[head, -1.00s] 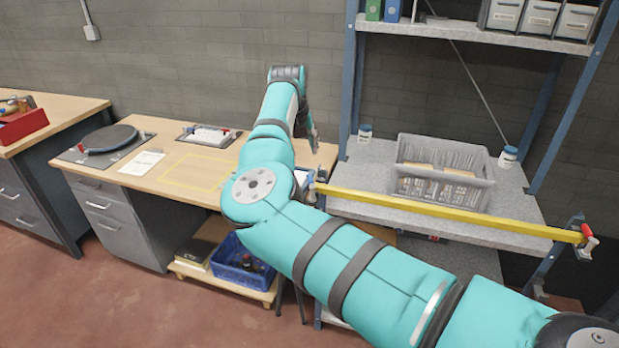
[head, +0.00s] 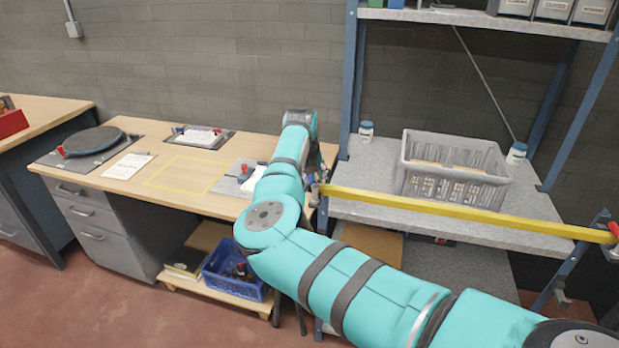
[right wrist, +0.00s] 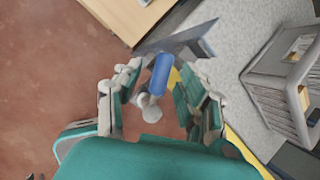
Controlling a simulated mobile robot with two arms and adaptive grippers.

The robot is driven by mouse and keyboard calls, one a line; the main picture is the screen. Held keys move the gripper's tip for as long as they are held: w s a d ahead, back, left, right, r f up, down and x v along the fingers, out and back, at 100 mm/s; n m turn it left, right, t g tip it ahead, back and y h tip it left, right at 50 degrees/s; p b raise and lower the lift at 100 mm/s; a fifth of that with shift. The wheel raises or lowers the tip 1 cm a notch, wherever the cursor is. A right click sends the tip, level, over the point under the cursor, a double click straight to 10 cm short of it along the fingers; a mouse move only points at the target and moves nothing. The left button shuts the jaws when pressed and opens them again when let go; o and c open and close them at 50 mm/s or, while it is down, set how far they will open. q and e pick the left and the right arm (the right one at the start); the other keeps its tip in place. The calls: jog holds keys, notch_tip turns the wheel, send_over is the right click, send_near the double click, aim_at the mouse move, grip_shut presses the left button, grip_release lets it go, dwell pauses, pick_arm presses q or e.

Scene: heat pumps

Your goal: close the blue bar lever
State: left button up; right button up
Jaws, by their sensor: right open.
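The blue bar lever (right wrist: 160,73) shows in the right wrist view as a blue grip on a pale grey pivot. It lies between the fingers of my right gripper (right wrist: 163,80), which is open, with a gap visible on both sides of the grip. In the head view the right gripper (head: 318,165) hangs over the left end of the yellow bar (head: 450,210), at the shelf's front left post. My arm and fingers largely hide the lever there. My left gripper is not in view.
A grey crate (head: 453,172) stands on the shelf behind the bar. A red lever (head: 613,229) sits at the bar's right end. The wooden workbench (head: 130,185) is left of the gripper. A blue bin (head: 237,272) is low beneath it.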

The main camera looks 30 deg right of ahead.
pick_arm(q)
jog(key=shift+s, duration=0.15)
pick_arm(e)
jog(key=shift+s+r, duration=0.1)
jog(key=shift+s, duration=0.05)
jog(key=shift+c, duration=0.6)
grip_shut()
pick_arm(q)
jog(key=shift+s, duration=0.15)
pick_arm(e)
jog(key=shift+d+m+b, duration=0.2)
jog(key=shift+m+b, duration=0.6)
jog(key=shift+b, duration=0.2)
jog(key=shift+s+d+m+g+h+b, duration=0.1)
jog(key=shift+d+m+g+h+b, duration=0.1)
jog(key=shift+m+g+h+b, duration=0.35)
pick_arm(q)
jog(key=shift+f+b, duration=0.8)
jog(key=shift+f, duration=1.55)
pick_arm(e)
jog(key=shift+s+d+m+g, duration=0.15)
jog(key=shift+m+g, duration=0.1)
jog(key=shift+m, duration=0.5)
jog(key=shift+s+d+m+g, duration=0.1)
jog(key=shift+d+m+g, duration=0.1)
jog(key=shift+m, duration=0.5)
